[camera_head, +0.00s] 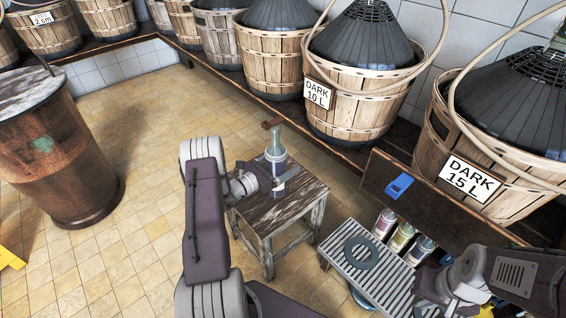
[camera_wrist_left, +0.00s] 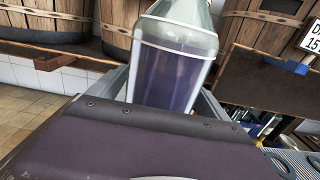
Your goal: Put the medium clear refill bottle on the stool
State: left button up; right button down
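A clear bottle (camera_head: 276,150) with a narrow neck and a purple-grey lower part is upright over the weathered wooden stool (camera_head: 254,216). In the left wrist view the bottle (camera_wrist_left: 172,62) fills the space between my finger pads. My left gripper (camera_head: 270,184) has its fingers on both sides of the bottle, low on its body, and appears shut on it. The bottle's base is close to the stool top; I cannot tell whether it touches. My right gripper (camera_head: 432,298) is at the lower right beside a grey slatted stand (camera_head: 350,268); its fingers are unclear.
Several small bottles (camera_head: 401,237) stand along the slatted stand, with a grey ring (camera_head: 361,252) on it. A dark plank with a blue item (camera_head: 399,185) is behind. Basketed demijohns (camera_head: 350,110) line the wall shelf. A rusty drum (camera_head: 55,150) stands left; floor between is clear.

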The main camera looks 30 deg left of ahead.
pick_arm(q)
jog(key=p, duration=0.3)
send_near(268, 170)
jog(key=x, duration=0.5)
jog(key=shift+w+f, duration=0.15)
jog(key=shift+w, duration=0.2)
jog(key=shift+s+a+f, duration=0.1)
jog(key=shift+s, duration=0.5)
